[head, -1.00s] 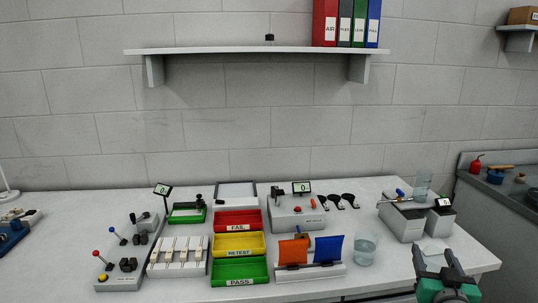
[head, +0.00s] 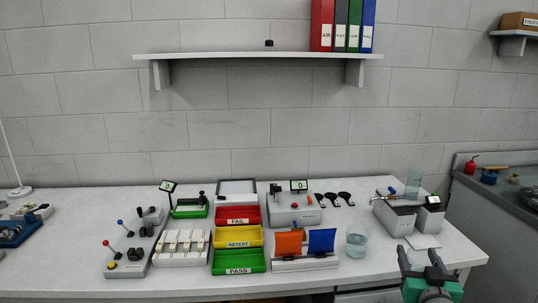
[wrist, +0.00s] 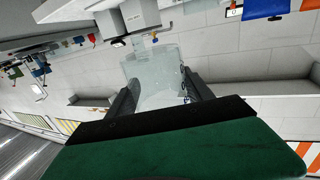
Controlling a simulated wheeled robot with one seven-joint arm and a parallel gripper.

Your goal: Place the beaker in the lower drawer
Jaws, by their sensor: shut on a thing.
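My gripper (head: 427,258) is low at the right front of the bench in the head view, its jaws shut on a clear beaker. In the wrist view the beaker (wrist: 155,72) is see-through and sits between the two dark fingers. In the head view a pale shape shows by the fingertips, too unclear to tell whether it is the beaker. Another glass beaker (head: 357,241) stands on the bench to the left. A third clear vessel (head: 414,182) stands on the grey instrument. Grey fronts (head: 368,296) show below the bench edge; I cannot tell which is the lower drawer.
The red, yellow and green trays (head: 239,261) stand mid-bench. A holder with orange and blue flaps (head: 321,241) is left of the standing beaker. The grey instrument (head: 397,218) is behind my gripper. A dark sink counter (head: 500,205) is at the right.

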